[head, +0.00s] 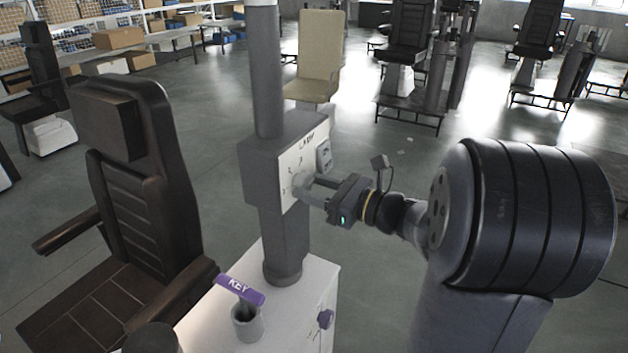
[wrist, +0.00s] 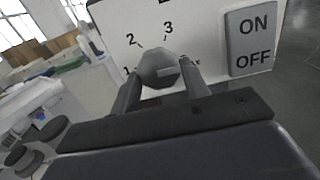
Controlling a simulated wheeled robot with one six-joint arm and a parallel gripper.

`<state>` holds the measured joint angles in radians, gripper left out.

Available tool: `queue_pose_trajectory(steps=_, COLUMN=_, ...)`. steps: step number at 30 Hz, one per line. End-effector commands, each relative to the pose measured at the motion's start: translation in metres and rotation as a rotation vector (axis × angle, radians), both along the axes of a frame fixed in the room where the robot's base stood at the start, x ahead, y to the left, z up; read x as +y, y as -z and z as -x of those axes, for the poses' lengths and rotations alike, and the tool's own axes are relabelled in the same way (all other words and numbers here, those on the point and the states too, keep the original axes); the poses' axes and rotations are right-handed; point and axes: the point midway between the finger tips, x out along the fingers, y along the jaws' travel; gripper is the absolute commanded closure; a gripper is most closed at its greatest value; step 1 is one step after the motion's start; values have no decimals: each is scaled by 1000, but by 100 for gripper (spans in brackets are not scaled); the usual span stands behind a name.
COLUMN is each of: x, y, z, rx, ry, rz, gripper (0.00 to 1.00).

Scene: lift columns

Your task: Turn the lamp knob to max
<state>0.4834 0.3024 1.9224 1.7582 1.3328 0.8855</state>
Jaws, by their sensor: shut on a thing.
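The lamp panel (head: 290,163) is a white plate on a grey box on the column, with lettering that seems to read LAMP. The round grey lamp knob (wrist: 158,66) sits on it, with 2 and 3 above it, 1 at its left and a partly covered "x" at its right. My gripper (head: 308,188) reaches the panel from the right. In the wrist view its fingers (wrist: 160,76) are shut on the knob, one at each side.
An ON/OFF switch (wrist: 254,40) is on the panel, right of the knob. A dark chair (head: 140,200) is at left.

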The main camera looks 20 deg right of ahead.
Motion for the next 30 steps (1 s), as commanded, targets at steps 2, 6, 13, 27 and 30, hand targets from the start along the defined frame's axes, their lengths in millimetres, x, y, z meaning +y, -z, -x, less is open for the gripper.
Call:
queue_pose_trajectory(steps=2, x=0, y=1, z=0, rx=12, ry=-1, rz=-9, gripper=79)
queue_pose_trajectory(steps=6, x=0, y=1, z=0, rx=20, ry=-1, rz=-17, gripper=79)
queue_pose_trajectory(steps=13, x=0, y=2, z=0, rx=21, ry=0, rz=-18, gripper=79)
queue_pose_trajectory(steps=27, x=0, y=1, z=0, rx=18, ry=0, rz=-17, gripper=36)
queue_pose_trajectory(steps=30, x=0, y=1, z=0, rx=18, ry=0, rz=-16, gripper=36)
